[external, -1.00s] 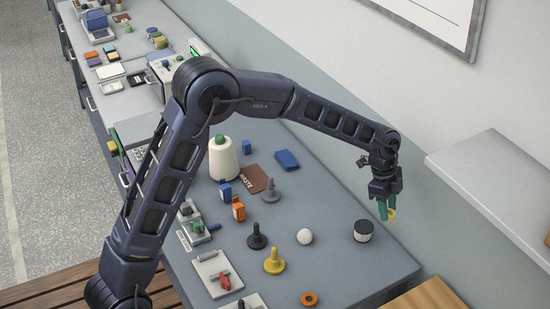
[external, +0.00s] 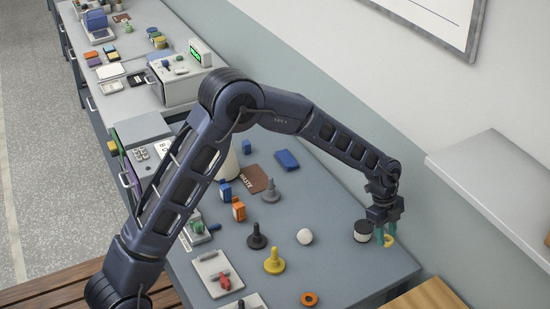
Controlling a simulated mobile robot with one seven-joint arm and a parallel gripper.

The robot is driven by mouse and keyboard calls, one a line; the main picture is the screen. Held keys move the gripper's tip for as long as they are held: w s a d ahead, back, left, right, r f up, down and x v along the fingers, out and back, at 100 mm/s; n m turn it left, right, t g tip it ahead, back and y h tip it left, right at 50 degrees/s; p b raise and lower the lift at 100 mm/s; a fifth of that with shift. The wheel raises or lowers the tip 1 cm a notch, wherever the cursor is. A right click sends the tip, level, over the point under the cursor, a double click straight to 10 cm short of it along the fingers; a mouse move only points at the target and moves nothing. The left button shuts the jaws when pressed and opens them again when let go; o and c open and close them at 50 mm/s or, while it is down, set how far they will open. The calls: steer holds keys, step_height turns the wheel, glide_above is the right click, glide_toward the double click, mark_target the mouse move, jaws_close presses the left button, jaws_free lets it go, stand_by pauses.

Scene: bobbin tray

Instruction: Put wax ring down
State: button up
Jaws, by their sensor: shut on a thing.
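A yellow ring (external: 389,242), which I take for the wax ring, is between the teal fingertips of my gripper (external: 386,236). My gripper points down and is shut on it, at the right end of the grey bench (external: 345,275). The fingers cover part of the ring. I cannot tell whether the ring touches the bench top or hangs just above it.
A white ball (external: 305,236), a yellow knobbed stand (external: 274,262), a black one (external: 256,237) and an orange ring (external: 309,299) are further left. A grey shelf (external: 490,190) juts from the wall at right. Bare bench lies in front of my gripper.

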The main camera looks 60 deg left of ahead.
mark_target(383, 260)
steer(key=shift+f, duration=3.65)
steer(key=o, duration=1)
steer(key=shift+f, duration=0.1)
steer(key=shift+c, duration=0.2)
steer(key=v, duration=1.2)
steer(key=s+r+n+t+y, duration=0.2)
steer(key=s+r+n, duration=0.5)
steer(key=s+r, duration=1.5)
steer(key=s+a+n+t+y, duration=0.1)
steer(key=s+n, duration=0.8)
steer(key=s, duration=2)
steer(key=shift+a+r+t, duration=0.2)
steer(key=shift+a+t, duration=0.4)
steer(key=shift+a, duration=0.35)
